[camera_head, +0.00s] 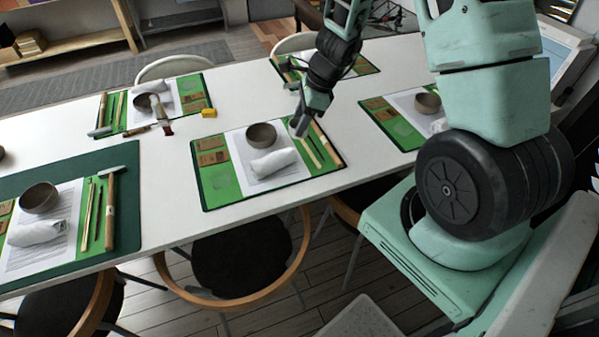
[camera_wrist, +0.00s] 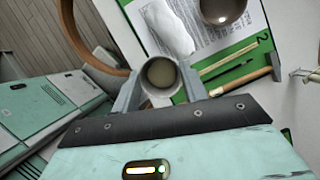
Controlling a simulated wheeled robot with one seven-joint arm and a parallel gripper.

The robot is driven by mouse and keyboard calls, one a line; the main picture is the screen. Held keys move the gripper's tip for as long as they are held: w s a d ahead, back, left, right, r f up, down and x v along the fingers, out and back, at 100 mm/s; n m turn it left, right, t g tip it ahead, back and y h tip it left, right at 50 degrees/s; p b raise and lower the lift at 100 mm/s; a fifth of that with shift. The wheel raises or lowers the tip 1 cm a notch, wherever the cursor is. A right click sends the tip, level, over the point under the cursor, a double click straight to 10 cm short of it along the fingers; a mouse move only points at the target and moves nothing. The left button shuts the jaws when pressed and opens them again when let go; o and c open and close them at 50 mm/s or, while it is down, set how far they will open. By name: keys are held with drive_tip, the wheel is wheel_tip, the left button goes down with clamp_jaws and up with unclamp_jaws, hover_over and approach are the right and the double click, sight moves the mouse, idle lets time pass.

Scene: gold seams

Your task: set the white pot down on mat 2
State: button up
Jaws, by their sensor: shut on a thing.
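In the wrist view a small round pot (camera_wrist: 160,76), pale grey-white with a beige inside, is held between the two fingers of my gripper (camera_wrist: 160,88), its opening facing the camera. In the head view my gripper (camera_head: 303,122) is at the right part of the middle green mat (camera_head: 222,189); the pot is too small to make out clearly there. This mat bears a printed sheet, a brown bowl (camera_head: 261,135), a rolled white cloth (camera_head: 272,163), thin sticks and a hammer.
Similar set mats lie on the white table (camera_head: 160,210): front left (camera_head: 130,170), back left (camera_head: 103,113) and right (camera_head: 378,120). Chairs (camera_head: 240,262) stand along the table edge.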

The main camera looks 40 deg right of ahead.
drive_tip(key=shift+d+m, duration=0.25)
drive_tip(key=shift+m, duration=0.15)
wheel_tip(320, 180, down, 10)
drive_tip(key=b, duration=0.3)
drive_tip(key=shift+r, duration=0.15)
drive_tip(key=shift+d, duration=0.1)
drive_tip(key=shift+f+b, duration=0.45)
drive_tip(key=shift+b, duration=0.1)
drive_tip(key=shift+f, duration=0.2)
drive_tip(key=o, duration=1)
drive_tip(key=shift+c, duration=0.2)
